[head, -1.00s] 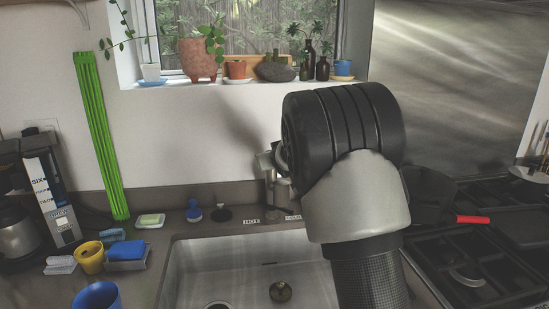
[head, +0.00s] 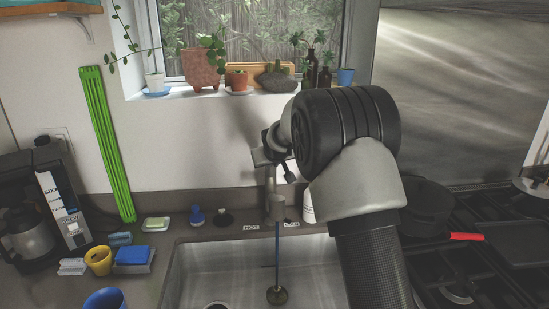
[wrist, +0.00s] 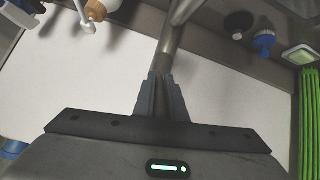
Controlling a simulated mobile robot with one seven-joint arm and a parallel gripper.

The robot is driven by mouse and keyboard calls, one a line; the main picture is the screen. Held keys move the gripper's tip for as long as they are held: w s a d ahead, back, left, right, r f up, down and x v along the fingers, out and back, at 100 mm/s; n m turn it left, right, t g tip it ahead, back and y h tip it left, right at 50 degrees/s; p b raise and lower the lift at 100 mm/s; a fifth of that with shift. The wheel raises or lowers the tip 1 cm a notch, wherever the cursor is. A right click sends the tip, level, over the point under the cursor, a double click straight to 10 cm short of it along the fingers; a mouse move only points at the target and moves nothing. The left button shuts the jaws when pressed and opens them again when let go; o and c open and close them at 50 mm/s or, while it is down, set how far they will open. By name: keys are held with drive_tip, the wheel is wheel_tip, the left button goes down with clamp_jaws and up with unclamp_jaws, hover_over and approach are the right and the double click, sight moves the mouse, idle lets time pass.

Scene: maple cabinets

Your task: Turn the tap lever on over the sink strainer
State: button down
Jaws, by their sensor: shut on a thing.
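The metal tap (head: 277,208) stands at the back edge of the sink in the head view. The lever is mostly hidden there.
A steel sink (head: 220,268) lies below. To the left are a yellow cup (head: 98,261), a blue sponge (head: 132,255) and a coffee maker (head: 35,215). A stove with a dark pan (head: 425,205) is at right. Potted plants (head: 203,68) line the windowsill.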

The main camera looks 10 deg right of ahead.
drive_tip(key=c, duration=1.8)
unclamp_jaws()
drive_tip(key=b+v, duration=0.2)
drive_tip(key=v, duration=1.5)
drive_tip(key=shift+b, duration=0.4)
drive_tip(key=shift+s+d+r, duration=0.1)
drive_tip(key=shift+s+r, duration=0.05)
drive_tip(key=s+d+m+g, duration=0.15)
drive_tip(key=s+d, duration=0.25)
drive_tip(key=s, duration=1.4)
drive_tip(key=s+f+g, duration=0.1)
drive_tip(key=s+f, duration=0.2)
drive_tip(key=s, duration=0.6)
drive_tip(key=s+d+f+g, duration=0.1)
drive_tip(key=s+f+g, duration=0.1)
drive_tip(key=s, duration=0.8)
drive_tip(key=shift+f+m+p, duration=0.35)
drive_tip(key=shift+p, duration=0.1)
